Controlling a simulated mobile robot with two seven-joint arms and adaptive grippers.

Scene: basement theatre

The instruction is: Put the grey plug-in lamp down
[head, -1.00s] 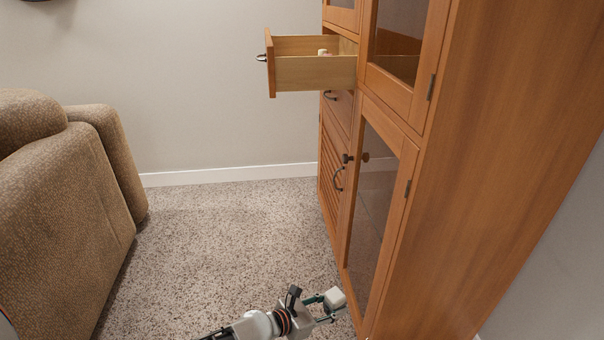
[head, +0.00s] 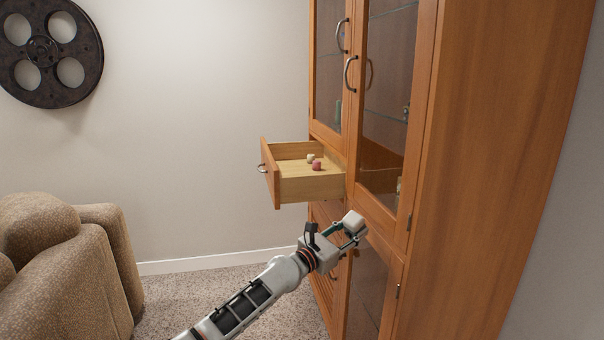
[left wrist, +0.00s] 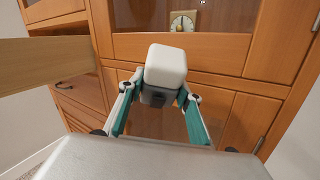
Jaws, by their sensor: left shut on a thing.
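The grey plug-in lamp (head: 354,222) is a small pale block with rounded edges. It also shows in the left wrist view (left wrist: 166,66), with a darker part below its pale top. My left gripper (head: 349,233) is shut on it and holds it in the air in front of the cabinet, below and to the right of the open drawer (head: 311,189). In the left wrist view the gripper's green-sided fingers (left wrist: 157,104) reach up to the lamp's lower part. My right gripper is in neither view now.
The tall wooden cabinet (head: 470,170) has glass doors. Its pulled-out drawer holds a pink item (head: 317,165) and a pale item (head: 310,158). A clock-like object (left wrist: 183,21) stands behind the glass. A brown armchair (head: 70,265) is at left, with carpet (head: 190,305) between.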

